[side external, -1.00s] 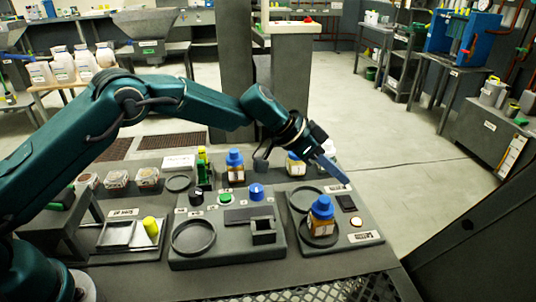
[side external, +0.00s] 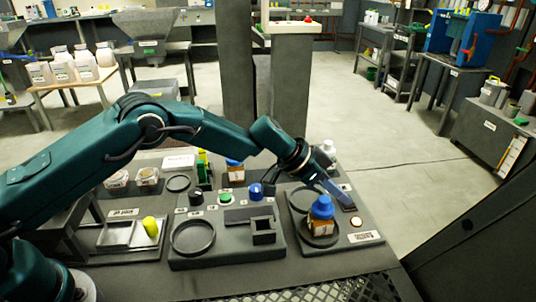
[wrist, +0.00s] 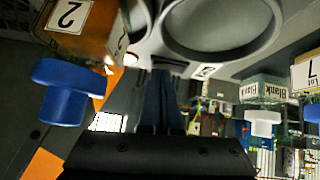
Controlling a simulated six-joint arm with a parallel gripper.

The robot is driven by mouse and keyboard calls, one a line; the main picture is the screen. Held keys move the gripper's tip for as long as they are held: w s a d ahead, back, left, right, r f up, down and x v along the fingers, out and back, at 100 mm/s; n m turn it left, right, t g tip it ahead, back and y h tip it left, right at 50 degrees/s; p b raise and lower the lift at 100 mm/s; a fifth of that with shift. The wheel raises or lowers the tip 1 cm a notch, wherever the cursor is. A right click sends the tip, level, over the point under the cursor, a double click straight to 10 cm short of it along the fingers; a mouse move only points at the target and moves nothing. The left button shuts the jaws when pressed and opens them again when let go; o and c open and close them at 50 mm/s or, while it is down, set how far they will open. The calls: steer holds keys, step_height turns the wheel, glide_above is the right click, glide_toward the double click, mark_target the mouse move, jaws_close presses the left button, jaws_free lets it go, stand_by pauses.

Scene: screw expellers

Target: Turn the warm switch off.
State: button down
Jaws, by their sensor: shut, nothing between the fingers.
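My gripper (side external: 347,203) is shut and empty, its fingers reaching down over the right-hand panel (side external: 373,246). In the wrist view the blue-grey fingers (wrist: 167,85) point up the picture, close together. The fingertips are over the small black switch area behind the bottle, and they cover most of it in the side view. I cannot tell whether they touch it or how the switch is set. A round pale lamp (side external: 356,222) sits just in front of it. The label plate (side external: 361,236) on this panel is too small to read.
A blue-capped amber bottle (side external: 321,210) stands in a ring close left of my fingers; it also shows in the wrist view (wrist: 80,30). The middle panel carries a black knob (side external: 196,199), green button (side external: 225,198) and blue knob (side external: 256,192). Floor to the right is clear.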

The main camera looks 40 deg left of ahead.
steer(key=shift+s+d+f, duration=0.1)
steer(key=shift+d+f, duration=0.05)
steer(key=shift+f, duration=0.2)
steer(key=shift+w+a+r, duration=0.15)
steer(key=shift+w+a, duration=0.45)
steer(key=shift+a, duration=0.05)
steer(key=shift+r, duration=0.1)
steer(key=r, duration=0.4)
steer(key=shift+w+a+r, duration=0.15)
steer(key=shift+w+a, duration=0.05)
steer(key=shift+a, duration=0.05)
steer(key=v, duration=0.9)
steer(key=shift+s+a, duration=0.25)
steer(key=shift+r, duration=0.15)
